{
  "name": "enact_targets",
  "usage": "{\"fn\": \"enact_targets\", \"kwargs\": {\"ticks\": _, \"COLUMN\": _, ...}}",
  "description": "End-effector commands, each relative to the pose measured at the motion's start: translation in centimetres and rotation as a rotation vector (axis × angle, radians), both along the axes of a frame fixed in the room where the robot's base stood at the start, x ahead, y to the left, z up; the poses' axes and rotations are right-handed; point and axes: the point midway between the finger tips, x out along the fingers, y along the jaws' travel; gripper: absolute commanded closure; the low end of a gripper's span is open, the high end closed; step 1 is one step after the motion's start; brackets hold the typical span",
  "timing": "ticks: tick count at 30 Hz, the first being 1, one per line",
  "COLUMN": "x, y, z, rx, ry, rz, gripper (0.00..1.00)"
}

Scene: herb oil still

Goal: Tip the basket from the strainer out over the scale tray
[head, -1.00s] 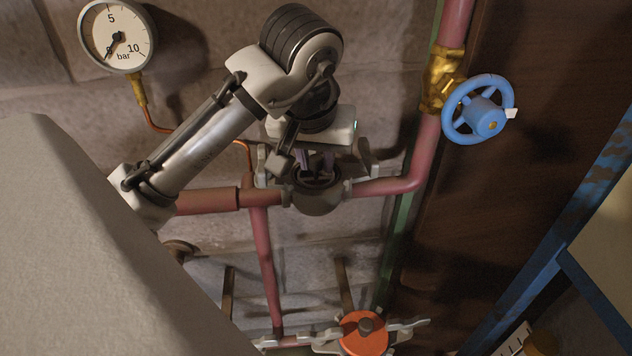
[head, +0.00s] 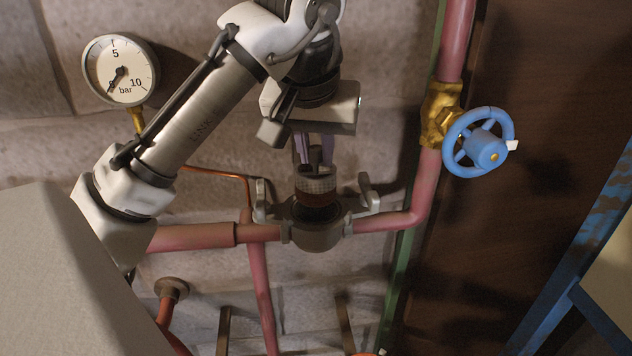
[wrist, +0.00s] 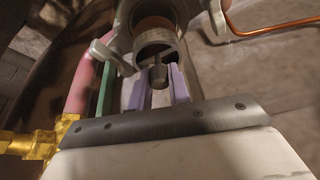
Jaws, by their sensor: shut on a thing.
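The strainer (head: 315,236) is a dark grey body set in the pink pipe line, its top open. The basket (head: 316,185) is a small mesh cylinder, standing partly out of the strainer's mouth with its lower part dark and rusty. My gripper (head: 314,150) is above the strainer, its pale purple fingers shut on the stem at the basket's top. In the wrist view my gripper (wrist: 158,80) holds the dark knob, and the basket's ring (wrist: 157,38) is just beyond it. The basket's lower end is hidden in the strainer. I do not see the scale tray.
Swing bolts (head: 369,193) stand at both sides of the strainer's mouth. A blue handwheel (head: 480,141) on a brass valve (head: 437,115) is at right. A pressure gauge (head: 121,70) hangs upper left. A blue frame (head: 575,245) stands at lower right.

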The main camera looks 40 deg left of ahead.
Motion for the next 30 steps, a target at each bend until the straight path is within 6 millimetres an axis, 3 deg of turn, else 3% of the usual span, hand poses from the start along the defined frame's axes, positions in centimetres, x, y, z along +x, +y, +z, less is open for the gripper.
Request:
{"fn": "enact_targets", "kwargs": {"ticks": 9, "x": 0.0, "y": 0.0, "z": 3.7, "rx": 0.001, "ry": 0.000, "rz": 0.000, "gripper": 1.00}}
{"fn": "enact_targets", "kwargs": {"ticks": 30, "x": 0.0, "y": 0.0, "z": 7.7, "rx": 0.001, "ry": -0.001, "rz": 0.001, "gripper": 1.00}}
